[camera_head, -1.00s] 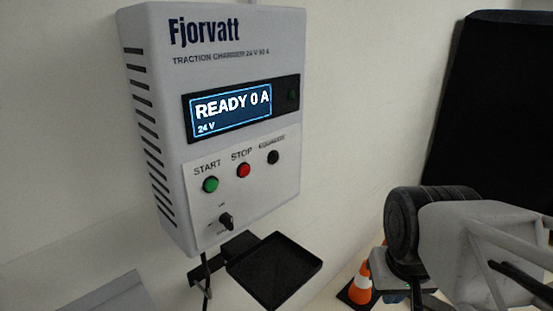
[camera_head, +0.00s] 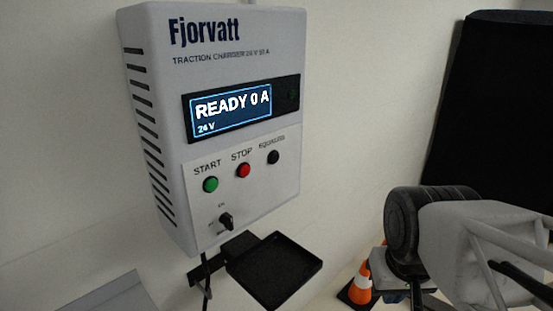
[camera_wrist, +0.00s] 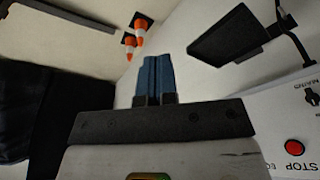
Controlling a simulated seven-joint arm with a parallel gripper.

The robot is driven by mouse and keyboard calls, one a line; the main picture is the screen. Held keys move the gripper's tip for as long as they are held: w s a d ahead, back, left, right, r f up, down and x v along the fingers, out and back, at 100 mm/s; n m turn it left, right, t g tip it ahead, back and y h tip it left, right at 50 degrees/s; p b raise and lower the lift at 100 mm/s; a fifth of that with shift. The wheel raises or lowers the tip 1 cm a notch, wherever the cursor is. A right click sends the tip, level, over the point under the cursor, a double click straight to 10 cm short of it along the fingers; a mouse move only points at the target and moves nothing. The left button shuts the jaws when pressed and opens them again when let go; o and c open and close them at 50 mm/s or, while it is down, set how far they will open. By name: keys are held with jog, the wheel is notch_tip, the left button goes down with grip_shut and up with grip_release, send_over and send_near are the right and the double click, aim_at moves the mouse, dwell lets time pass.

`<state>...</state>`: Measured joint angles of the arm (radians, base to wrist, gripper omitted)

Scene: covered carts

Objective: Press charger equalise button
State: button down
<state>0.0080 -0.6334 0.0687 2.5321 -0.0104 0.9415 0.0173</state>
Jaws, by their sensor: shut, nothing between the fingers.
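The charger (camera_head: 220,120) is a light grey wall box with a lit screen (camera_head: 231,110) reading "READY 0 A" and "24 V". The black equalise button (camera_head: 273,157) is at the right of the button row, beside the red STOP button (camera_head: 243,170) and the green START button (camera_head: 210,184). My gripper (camera_wrist: 157,77) shows in the wrist view, its blue fingers together and empty. It is apart from the charger panel, whose STOP button (camera_wrist: 294,147) shows at lower right there. The equalise button is outside the wrist view; only the start of its label shows.
A black tray (camera_head: 274,268) juts out below the charger, and it also shows in the wrist view (camera_wrist: 228,35). A dark rotary knob (camera_head: 226,221) sits under the buttons. An orange and white cone (camera_head: 360,286) stands at lower right. A tall black covered shape (camera_head: 495,110) is at right.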

aim_at(274, 158)
jog(key=w+a+r+m+t, duration=0.2)
jog(key=w+a+r+t, duration=0.1)
jog(key=w+t, duration=0.2)
jog(key=w+a+r+m+t, duration=0.2)
jog(key=w+t, duration=0.4)
jog(key=w, duration=0.3)
jog(key=w+a+r+m+t, duration=0.3)
jog(key=w+a+t, duration=0.2)
jog(key=w+t, duration=0.1)
jog(key=shift+w+r, duration=0.3)
jog(key=shift+w, duration=0.6)
jog(key=shift+w+a, duration=0.1)
jog(key=shift+a, duration=0.05)
jog(key=w+a, duration=0.6)
dwell(0.6)
